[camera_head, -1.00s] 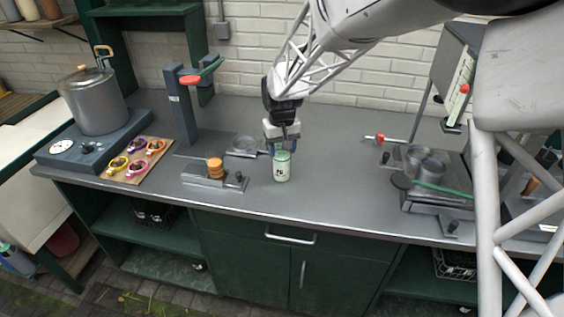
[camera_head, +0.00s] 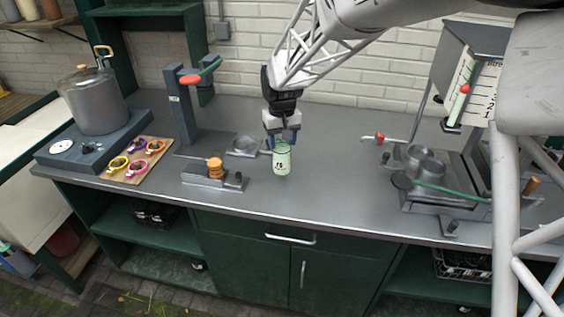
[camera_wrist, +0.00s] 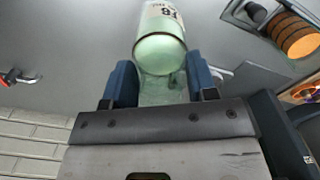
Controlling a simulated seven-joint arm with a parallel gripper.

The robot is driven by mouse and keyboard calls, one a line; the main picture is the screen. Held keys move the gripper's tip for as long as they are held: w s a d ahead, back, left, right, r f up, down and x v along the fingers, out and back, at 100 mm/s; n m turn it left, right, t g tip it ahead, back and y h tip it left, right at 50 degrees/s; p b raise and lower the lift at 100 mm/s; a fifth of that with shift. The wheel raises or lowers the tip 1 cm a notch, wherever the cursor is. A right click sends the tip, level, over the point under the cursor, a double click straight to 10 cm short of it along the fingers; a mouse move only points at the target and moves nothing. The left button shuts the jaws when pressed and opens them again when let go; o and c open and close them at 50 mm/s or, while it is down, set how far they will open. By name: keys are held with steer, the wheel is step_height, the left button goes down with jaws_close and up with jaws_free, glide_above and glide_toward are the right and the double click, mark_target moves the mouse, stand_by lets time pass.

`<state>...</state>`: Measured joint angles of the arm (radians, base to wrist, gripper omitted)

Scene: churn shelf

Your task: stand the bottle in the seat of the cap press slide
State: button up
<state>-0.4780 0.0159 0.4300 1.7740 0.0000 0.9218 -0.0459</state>
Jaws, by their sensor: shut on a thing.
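The bottle (camera_head: 281,160) is pale green with a white label and dark print. It is upright in the head view, right of the middle of the bench's left half. My gripper (camera_head: 282,138) is shut on its upper part from above. In the wrist view the bottle (camera_wrist: 160,45) runs out from between the two blue fingers (camera_wrist: 162,85). The cap press is a grey column (camera_head: 185,118) with a red knob and green lever. A round grey seat (camera_head: 244,146) on its slide lies left of the bottle, apart from it and empty as far as I can see.
A board (camera_head: 137,160) of coloured rings and a pot (camera_head: 95,100) are farther left. Grey apparatus (camera_head: 430,165) stands right. The bench between is clear.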

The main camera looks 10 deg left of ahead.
stand_by(0.3)
steer(key=w+a+r, duration=0.3)
steer(key=w+a, duration=0.3)
steer(key=a, duration=0.2)
steer(key=w+a+r, duration=0.3)
steer(key=w+a, duration=0.3)
steer(key=a, duration=0.2)
steer(key=shift+a+f, duration=0.1)
steer(key=shift+f, duration=0.15)
steer(key=shift+f, duration=1.95)
steer(key=shift+f, duration=1.25)
stand_by(0.7)
stand_by(0.4)
